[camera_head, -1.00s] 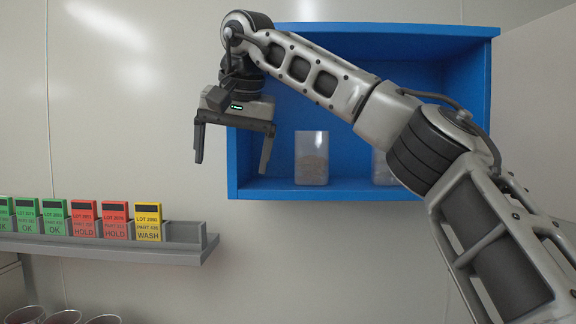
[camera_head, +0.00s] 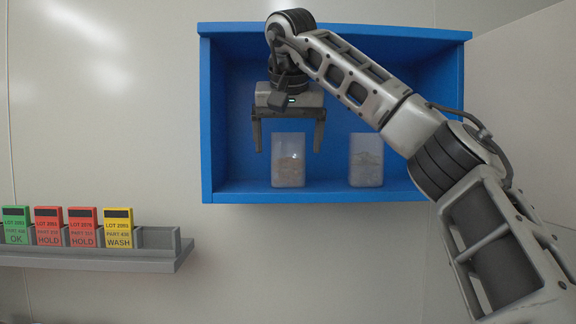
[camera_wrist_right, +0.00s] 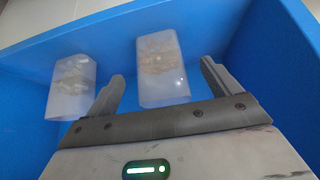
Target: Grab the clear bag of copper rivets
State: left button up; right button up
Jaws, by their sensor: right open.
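Two clear bags stand upright inside a blue wall cabinet (camera_head: 212,130). The left one (camera_head: 289,172) holds brownish, copper-toned small pieces; it shows in the right wrist view (camera_wrist_right: 163,75) between the finger directions. The other bag (camera_head: 366,165) holds paler pieces and sits at the left of the wrist view (camera_wrist_right: 72,90). My right gripper (camera_head: 288,148) is open and points down, its fingers either side of the left bag in the head view. In the wrist view its fingers (camera_wrist_right: 163,74) are apart with nothing gripped. I cannot tell the depth gap to the bag. My left gripper is not visible.
A grey shelf (camera_head: 100,260) at lower left holds green, red and yellow lot cards (camera_head: 118,228), with an empty slot at its right end. The cabinet's side walls, top and floor bound the space around the bags. My right arm crosses the cabinet's right side.

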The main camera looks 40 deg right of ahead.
aim_at(289, 148)
jog(key=x, duration=0.5)
jog(key=shift+w+d+p, duration=0.2)
jog(key=shift+d+p, duration=0.1)
jog(key=shift+d, duration=0.05)
jog(key=shift+r, duration=0.1)
jog(key=c, duration=1.3)
